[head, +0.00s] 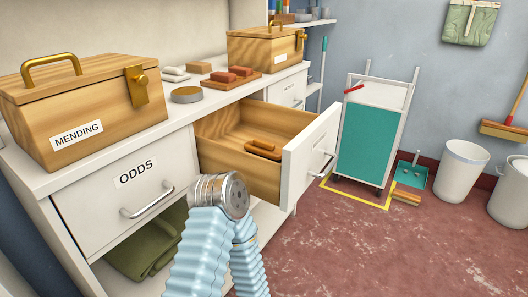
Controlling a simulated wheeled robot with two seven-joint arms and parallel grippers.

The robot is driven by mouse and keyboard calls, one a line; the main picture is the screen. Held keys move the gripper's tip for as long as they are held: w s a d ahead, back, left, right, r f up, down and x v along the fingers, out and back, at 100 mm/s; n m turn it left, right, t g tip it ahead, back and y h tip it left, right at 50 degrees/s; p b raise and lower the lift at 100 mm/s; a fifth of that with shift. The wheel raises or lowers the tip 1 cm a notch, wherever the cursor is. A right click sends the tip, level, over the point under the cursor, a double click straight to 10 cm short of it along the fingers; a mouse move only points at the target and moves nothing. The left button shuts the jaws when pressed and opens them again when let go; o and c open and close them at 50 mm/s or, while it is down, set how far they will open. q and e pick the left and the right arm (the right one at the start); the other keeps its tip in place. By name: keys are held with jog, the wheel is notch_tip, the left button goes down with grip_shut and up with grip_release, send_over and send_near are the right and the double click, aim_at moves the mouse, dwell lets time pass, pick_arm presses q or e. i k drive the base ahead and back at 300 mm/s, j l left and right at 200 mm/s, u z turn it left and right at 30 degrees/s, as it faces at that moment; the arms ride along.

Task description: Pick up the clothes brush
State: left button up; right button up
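An orange-brown wooden item (264,149), which looks like the clothes brush, lies inside the open wooden drawer (222,125). The drawer is pulled out from the white cabinet, and its white front (311,153) faces right. The item's bristles cannot be made out. A pale blue ribbed arm of mine with a silver joint rises at the bottom centre, in front of the cabinet. No gripper fingers show in the head view, so neither gripper can be placed relative to the item.
A wooden MENDING box (85,110) and another wooden box (265,49) stand on the counter. Between them are a round tin (186,95) and a board with reddish blocks (231,79). The closed ODDS drawer (128,190) is at left. A teal-panelled cart (368,140) stands beyond.

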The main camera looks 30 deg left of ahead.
aim_at(257, 147)
jog(key=k, duration=0.45)
jog(key=u, duration=0.45)
jog(key=k+u, duration=0.1)
jog(key=u, duration=0.3)
jog(key=j+u, duration=0.1)
jog(key=u, duration=0.35)
jog(key=k+u, duration=0.1)
jog(key=u, duration=0.3)
jog(key=l+u, duration=0.15)
jog(key=u, duration=0.3)
jog(key=l+u, duration=0.2)
jog(key=u, duration=0.25)
jog(key=l+u, duration=0.15)
jog(key=u, duration=0.3)
jog(key=l+u, duration=0.15)
jog(key=u, duration=0.25)
jog(key=k+l+u, duration=0.1)
jog(key=u, duration=0.35)
jog(key=i+l+u, duration=0.1)
jog(key=l, duration=0.25)
jog(key=j+z, duration=0.15)
jog(key=z, duration=0.25)
jog(key=j+z, duration=0.15)
jog(key=z, duration=0.2)
jog(key=j+z, duration=0.1)
jog(key=z, duration=0.3)
jog(key=i+j+z, duration=0.1)
jog(key=z, duration=1.9)
